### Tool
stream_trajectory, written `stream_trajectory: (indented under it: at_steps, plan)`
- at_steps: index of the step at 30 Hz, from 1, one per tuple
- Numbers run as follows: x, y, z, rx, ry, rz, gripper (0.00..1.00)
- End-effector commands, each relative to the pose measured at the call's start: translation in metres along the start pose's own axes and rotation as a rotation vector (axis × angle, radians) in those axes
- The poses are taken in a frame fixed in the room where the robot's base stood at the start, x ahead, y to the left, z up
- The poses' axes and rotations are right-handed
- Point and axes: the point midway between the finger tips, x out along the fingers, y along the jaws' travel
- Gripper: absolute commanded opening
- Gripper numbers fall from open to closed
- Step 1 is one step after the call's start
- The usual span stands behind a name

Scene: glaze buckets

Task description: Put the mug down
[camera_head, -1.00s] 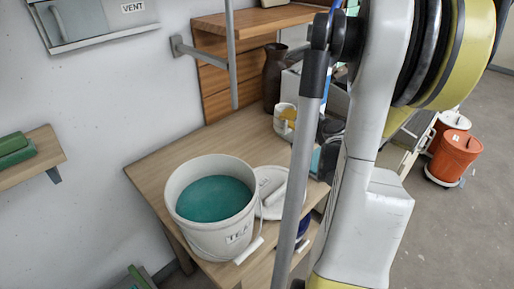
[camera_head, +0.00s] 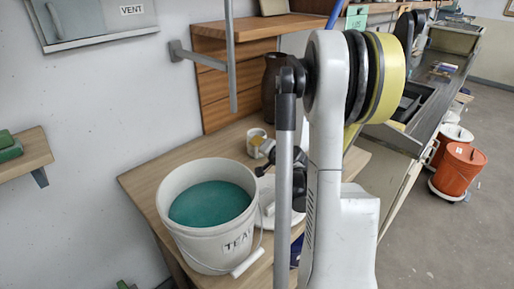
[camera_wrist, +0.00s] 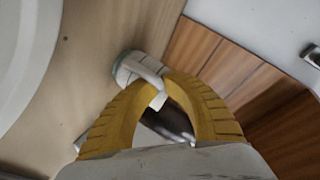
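The mug (camera_head: 254,133) is pale with a greenish rim and looks upright over the wooden table (camera_head: 150,180), behind the bucket of teal glaze. In the wrist view the mug (camera_wrist: 128,68) sits just beyond my yellow fingertips. My gripper (camera_wrist: 158,86) has its fingers drawn together around the mug's handle. In the head view my gripper (camera_head: 258,146) is small and partly hidden by my own arm. I cannot tell whether the mug's base touches the tabletop.
The white glaze bucket (camera_head: 205,245) stands at the table's front. A round white lid (camera_head: 268,188) lies beside it, partly hidden by my arm. A dark vase (camera_head: 271,85) stands behind, near the wooden shelf unit (camera_head: 225,80). Table left of the mug is clear.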

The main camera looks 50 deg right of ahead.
Motion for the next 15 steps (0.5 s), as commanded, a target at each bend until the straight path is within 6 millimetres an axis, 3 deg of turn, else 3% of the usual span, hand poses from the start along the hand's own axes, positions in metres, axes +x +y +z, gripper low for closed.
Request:
stream_trajectory:
  at_steps: [2, 3, 5, 15]
  plan:
    - [-0.0005, -0.0009, -0.0009, 0.000, 0.000, 0.000, 0.00]
    - [-0.0005, -0.0008, -0.0007, 0.000, 0.000, 0.000, 0.21]
    - [-0.0005, -0.0009, -0.0008, 0.000, 0.000, 0.000, 0.34]
    - [-0.0041, -0.0012, -0.0015, 0.000, 0.000, 0.000, 0.34]
